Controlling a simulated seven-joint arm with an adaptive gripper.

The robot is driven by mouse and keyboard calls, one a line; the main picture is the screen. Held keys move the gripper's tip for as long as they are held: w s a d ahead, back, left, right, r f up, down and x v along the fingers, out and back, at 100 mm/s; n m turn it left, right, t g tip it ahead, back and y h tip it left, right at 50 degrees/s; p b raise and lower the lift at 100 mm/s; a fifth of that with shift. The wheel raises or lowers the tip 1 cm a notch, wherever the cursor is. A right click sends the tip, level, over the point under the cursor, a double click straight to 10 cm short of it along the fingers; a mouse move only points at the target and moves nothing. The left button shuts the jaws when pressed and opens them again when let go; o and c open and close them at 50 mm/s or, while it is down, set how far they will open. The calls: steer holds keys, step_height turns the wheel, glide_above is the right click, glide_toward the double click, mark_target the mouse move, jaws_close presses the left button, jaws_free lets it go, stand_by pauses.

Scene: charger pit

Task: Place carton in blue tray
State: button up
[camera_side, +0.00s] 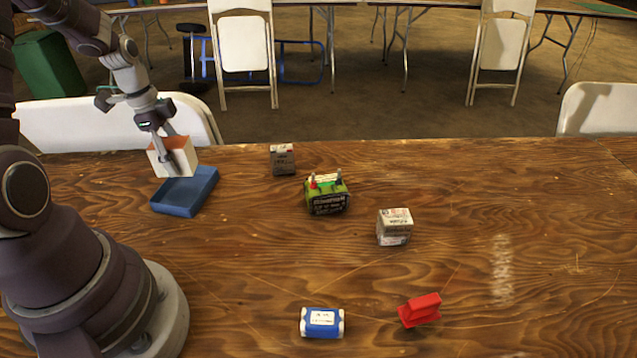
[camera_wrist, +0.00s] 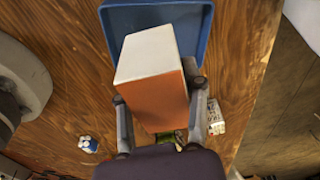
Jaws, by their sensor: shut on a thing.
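The carton is an orange and white box (camera_side: 158,163), held between the fingers of my gripper (camera_side: 171,160) at the left of the side view. The blue tray (camera_side: 186,205) lies on the table just below it. In the wrist view, the carton (camera_wrist: 155,85) fills the space between my gripper's fingers (camera_wrist: 160,108), one finger on each side. The blue tray (camera_wrist: 206,28) shows behind the carton there, with the carton covering much of it. The carton looks raised over the tray's far part; I cannot tell whether it touches the tray.
On the wooden table (camera_side: 500,200), a small grey box (camera_side: 283,159), a green and black battery-like thing (camera_side: 326,195) and a white-grey box (camera_side: 394,227) stand right of the tray. A blue and white pack (camera_side: 322,322) and a red object (camera_side: 419,310) lie near the front. The right side is clear.

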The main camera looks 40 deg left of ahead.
mark_target(189, 192)
step_height(189, 192, down, 5)
steer(key=shift+f, duration=0.15)
steer(key=o, duration=1.2)
steer(key=shift+f, duration=0.15)
